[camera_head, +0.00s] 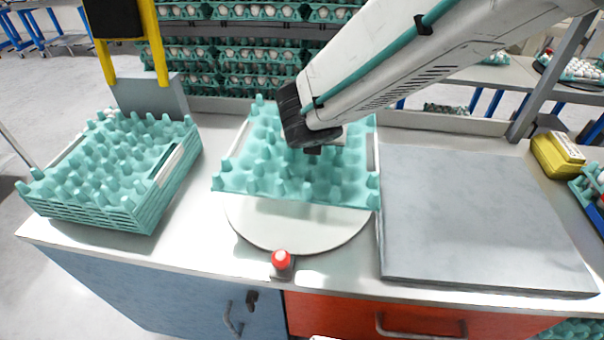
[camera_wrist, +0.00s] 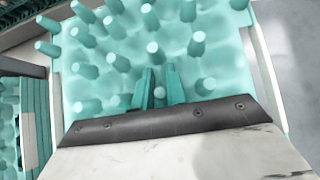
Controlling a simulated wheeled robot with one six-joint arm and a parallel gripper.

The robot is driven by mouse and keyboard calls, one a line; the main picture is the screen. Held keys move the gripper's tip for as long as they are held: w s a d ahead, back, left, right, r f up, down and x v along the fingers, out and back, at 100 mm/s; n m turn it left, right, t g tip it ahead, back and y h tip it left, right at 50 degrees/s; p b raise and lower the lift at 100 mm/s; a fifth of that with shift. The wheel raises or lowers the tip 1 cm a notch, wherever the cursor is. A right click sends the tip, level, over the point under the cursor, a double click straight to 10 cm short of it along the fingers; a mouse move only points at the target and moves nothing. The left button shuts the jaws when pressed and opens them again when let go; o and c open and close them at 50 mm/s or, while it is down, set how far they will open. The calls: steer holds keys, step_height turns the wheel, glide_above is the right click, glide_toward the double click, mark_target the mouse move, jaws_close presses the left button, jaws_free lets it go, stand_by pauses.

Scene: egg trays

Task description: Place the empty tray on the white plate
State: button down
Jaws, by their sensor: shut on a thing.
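The empty tray (camera_head: 260,170) is teal with rows of raised pegs and holds no eggs. It sits over the white plate (camera_head: 290,225), a round disc on the worktop, and covers its back part. I cannot tell whether the tray touches the plate. My gripper (camera_head: 313,150) is above the tray's middle and is shut on the tray. In the wrist view the tray (camera_wrist: 100,45) fills most of the picture. My two fingers (camera_wrist: 157,92) there are close together around one of its pegs.
A stack of teal trays (camera_head: 150,205) stands at the left. A grey slab (camera_head: 475,220) lies close to the right of the plate. A red button (camera_head: 281,260) is at the plate's front. Egg-filled trays (camera_head: 240,60) stand behind the worktop. A yellow box (camera_head: 558,155) is at the far right.

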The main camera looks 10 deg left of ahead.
mark_target(309, 156)
steer(key=f, duration=0.1)
steer(key=a+f, duration=0.1)
steer(key=f, duration=0.3)
steer(key=shift+s+a+f, duration=0.2)
steer(key=shift+s, duration=0.1)
steer(key=shift+f, duration=1.9)
steer(key=shift+f, duration=0.15)
steer(key=c, duration=1.4)
jaws_free()
steer(key=shift+c, duration=0.2)
steer(key=v, duration=1.2)
